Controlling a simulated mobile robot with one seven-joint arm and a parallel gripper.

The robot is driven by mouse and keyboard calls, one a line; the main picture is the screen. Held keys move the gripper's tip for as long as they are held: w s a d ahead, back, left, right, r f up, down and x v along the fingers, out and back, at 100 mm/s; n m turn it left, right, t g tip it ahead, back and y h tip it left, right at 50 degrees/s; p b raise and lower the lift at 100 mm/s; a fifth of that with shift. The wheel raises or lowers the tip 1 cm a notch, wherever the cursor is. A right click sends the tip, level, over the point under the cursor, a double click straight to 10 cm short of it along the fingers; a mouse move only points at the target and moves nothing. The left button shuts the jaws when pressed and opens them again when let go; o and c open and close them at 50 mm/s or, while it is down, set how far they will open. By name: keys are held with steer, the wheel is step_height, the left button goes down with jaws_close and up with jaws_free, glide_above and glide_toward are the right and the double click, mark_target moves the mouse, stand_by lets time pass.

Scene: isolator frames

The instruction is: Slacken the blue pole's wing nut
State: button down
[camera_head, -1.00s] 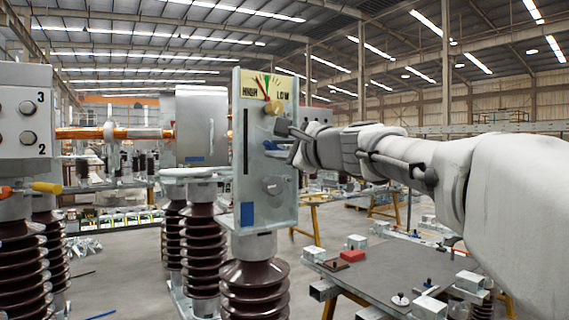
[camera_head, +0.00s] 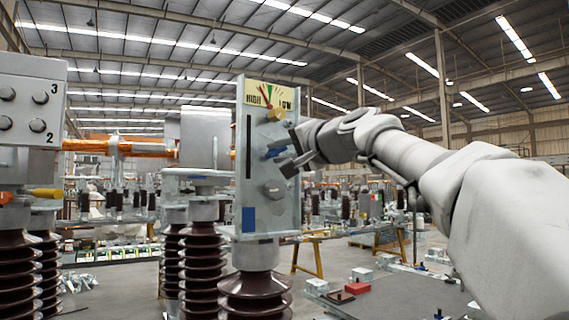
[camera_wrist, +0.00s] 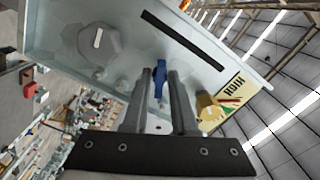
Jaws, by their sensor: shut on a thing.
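A pale metal panel (camera_head: 262,205) with a blue square (camera_head: 248,219) near its foot stands upright on a brown ribbed insulator. A blue wing nut (camera_head: 276,151) sits on its face below the brass knob (camera_head: 275,112). My gripper (camera_head: 287,157) reaches it from the right. In the wrist view the blue wing nut (camera_wrist: 160,80) is between the two fingertips of my gripper (camera_wrist: 160,74), which is shut on it. The fingers partly hide it. A HIGH/LOW gauge (camera_head: 257,93) with a needle tops the panel.
A grey box (camera_head: 28,108) marked 2 and 3 stands at the left. A low table (camera_head: 400,300) with a red block (camera_head: 357,288) lies under my arm. Ribbed insulators stand left of the panel.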

steer(key=n+b, duration=0.2)
steer(key=n, duration=0.1)
steer(key=shift+f+n, duration=0.15)
steer(key=shift+n, duration=0.25)
steer(key=shift+n+b, duration=0.7)
steer(key=shift+n, duration=1.1)
steer(key=c, duration=0.7)
jaws_free()
steer(key=b+v, duration=0.3)
steer(key=v, duration=1.4)
steer(key=shift+s+d+b, duration=0.15)
steer(key=shift+d+b, duration=0.05)
steer(key=shift+b, duration=0.1)
